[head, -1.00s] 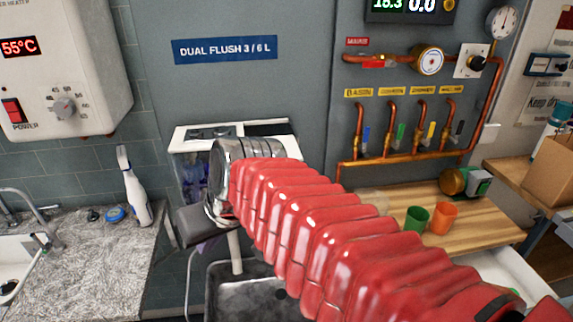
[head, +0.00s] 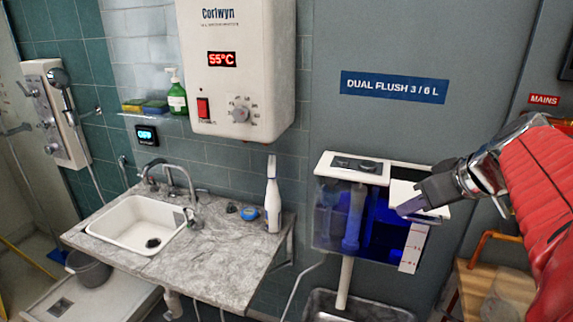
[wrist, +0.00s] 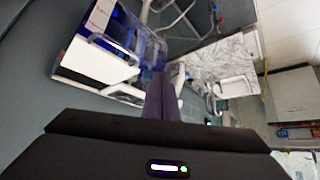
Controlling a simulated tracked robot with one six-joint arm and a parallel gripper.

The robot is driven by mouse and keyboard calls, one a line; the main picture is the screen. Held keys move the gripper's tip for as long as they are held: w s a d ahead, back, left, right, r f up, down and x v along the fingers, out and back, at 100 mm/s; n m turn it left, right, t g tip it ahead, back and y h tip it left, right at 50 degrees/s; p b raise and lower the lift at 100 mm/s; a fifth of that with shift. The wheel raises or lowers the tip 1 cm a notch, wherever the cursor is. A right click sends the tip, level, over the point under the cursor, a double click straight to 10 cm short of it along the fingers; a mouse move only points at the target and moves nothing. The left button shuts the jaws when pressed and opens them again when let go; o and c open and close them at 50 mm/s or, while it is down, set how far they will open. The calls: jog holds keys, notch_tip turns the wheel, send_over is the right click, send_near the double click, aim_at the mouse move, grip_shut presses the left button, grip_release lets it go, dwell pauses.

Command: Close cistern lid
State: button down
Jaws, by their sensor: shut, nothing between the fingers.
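The cistern (head: 338,222) hangs on the grey wall, clear-sided with blue-lit insides. A white lid section (head: 325,164) with dark flush buttons covers its left part. A white panel (head: 405,193) shows at its right part, partly behind my gripper (head: 408,207). My gripper is shut and empty at the top right front of the cistern; I cannot tell whether it touches the panel. In the wrist view the closed fingers (wrist: 160,97) point toward the cistern's side, and a white panel (wrist: 98,62) lies up and left of them. The lid's exact seating is hidden.
A marble counter (head: 225,262) with a sink (head: 135,224) and a white spray bottle (head: 272,200) stands to the left. The water heater (head: 250,60) hangs above it. A wooden bench (head: 480,290) and copper pipe (head: 485,240) are at the right.

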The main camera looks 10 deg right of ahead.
jog(key=s+d+r+n+g, duration=0.1)
jog(key=s+d+r+n, duration=0.3)
jog(key=s+n, duration=0.4)
jog(key=shift+s+d+r+n+h, duration=0.35)
jog(key=shift+d+n, duration=0.15)
jog(key=shift+d, duration=0.1)
jog(key=shift+w+f, duration=0.1)
send_near(434, 223)
jog(key=w+a+f, duration=0.3)
jog(key=a+f, duration=0.1)
jog(key=f, duration=0.1)
jog(key=shift+w+d+f, duration=0.1)
jog(key=shift+w+d, duration=0.4)
jog(key=shift+w, duration=0.15)
jog(key=shift+w, duration=0.1)
